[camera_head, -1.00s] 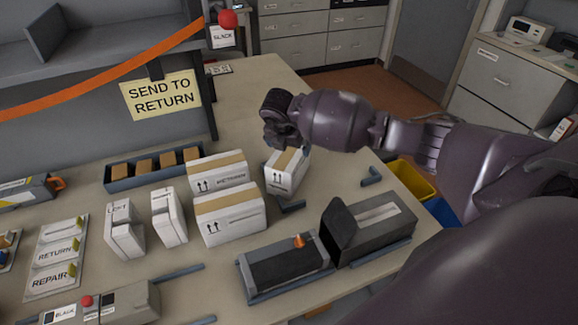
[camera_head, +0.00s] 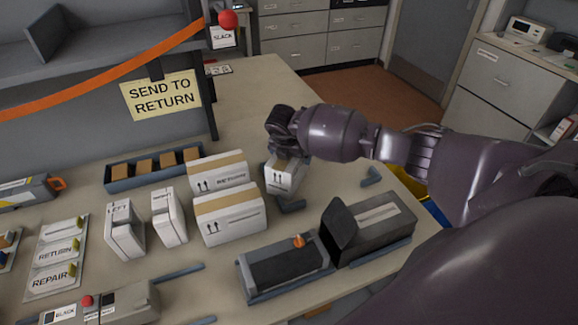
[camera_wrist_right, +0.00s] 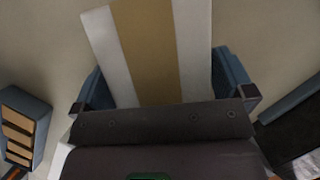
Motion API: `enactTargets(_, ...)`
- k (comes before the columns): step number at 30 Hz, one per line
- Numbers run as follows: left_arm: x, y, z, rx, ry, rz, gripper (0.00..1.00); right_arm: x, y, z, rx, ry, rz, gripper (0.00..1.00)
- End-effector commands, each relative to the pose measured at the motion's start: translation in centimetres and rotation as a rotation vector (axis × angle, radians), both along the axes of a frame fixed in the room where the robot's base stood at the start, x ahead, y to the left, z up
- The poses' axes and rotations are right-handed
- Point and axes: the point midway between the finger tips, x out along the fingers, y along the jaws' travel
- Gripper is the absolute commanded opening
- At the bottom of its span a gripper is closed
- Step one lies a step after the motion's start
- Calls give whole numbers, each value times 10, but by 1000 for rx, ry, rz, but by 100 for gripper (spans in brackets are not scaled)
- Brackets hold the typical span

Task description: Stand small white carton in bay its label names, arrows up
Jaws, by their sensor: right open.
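The small white carton (camera_head: 281,178) stands on the table right of two larger cartons. A tan strip runs along its top, and two dark arrows on its front face point up. Its label is too small to read. My right gripper (camera_head: 284,155) is directly above it, pointing down, and hides part of its top. In the right wrist view the carton's top (camera_wrist_right: 152,45) lies between the spread blue fingers (camera_wrist_right: 165,88), which are open. Whether they touch it I cannot tell. My left gripper is not in view.
Two larger white cartons (camera_head: 230,213) and two narrow white upright blocks (camera_head: 125,232) stand to the left. A blue tray (camera_head: 121,184) is behind them. Blue corner brackets (camera_head: 292,206) (camera_head: 371,176) lie near the carton. Dark units (camera_head: 283,262) stand in front.

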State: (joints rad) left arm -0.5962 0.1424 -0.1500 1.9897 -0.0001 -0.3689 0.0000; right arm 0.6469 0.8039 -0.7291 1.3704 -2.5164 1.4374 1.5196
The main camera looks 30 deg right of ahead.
Motion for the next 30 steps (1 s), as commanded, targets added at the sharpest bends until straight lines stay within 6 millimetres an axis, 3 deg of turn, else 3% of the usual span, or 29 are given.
enactTargets(23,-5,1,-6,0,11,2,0,0,0,-5,0,0,0,100)
enactTargets(30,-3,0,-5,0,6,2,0,0,0,-5,0,0,0,65)
